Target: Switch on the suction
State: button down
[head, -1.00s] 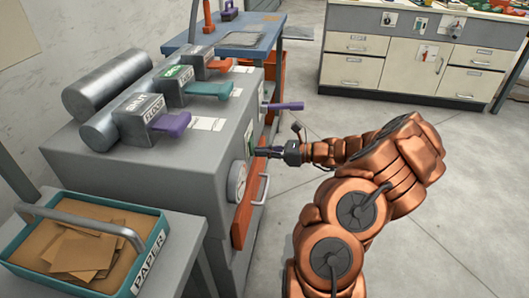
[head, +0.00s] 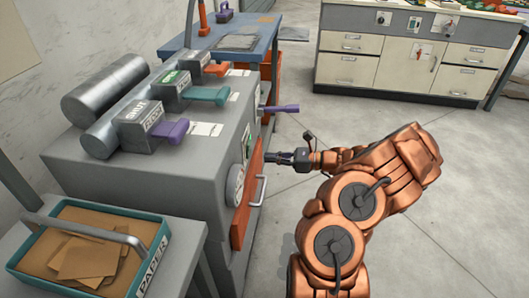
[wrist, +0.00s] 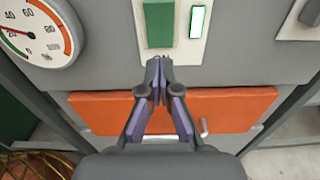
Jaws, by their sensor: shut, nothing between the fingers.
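A green rectangular button (wrist: 159,24) sits on a pale plate on the front of the grey machine (head: 205,165). Beside it on the right is a small lamp (wrist: 198,22), bright white with a green edge. It looks lit. My gripper (wrist: 158,62) is shut and empty, with its fingertips below the button in the wrist view. In the head view my gripper (head: 270,157) is in front of the machine's panel, with a small gap to it. The label on the plate cannot be read.
A round gauge (wrist: 36,30) is left of the plate. An orange drawer (wrist: 230,108) with a handle is below it. Purple (head: 172,130), teal (head: 208,95) and orange (head: 217,69) levers stand on top. A paper tray (head: 155,262) is at front left. The floor to the right is clear.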

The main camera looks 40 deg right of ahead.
jog(key=f+p+v, duration=0.1)
jog(key=v, duration=0.8)
jog(key=shift+d+f, duration=0.15)
jog(key=shift+f, duration=0.15)
jog(key=shift+s, duration=0.15)
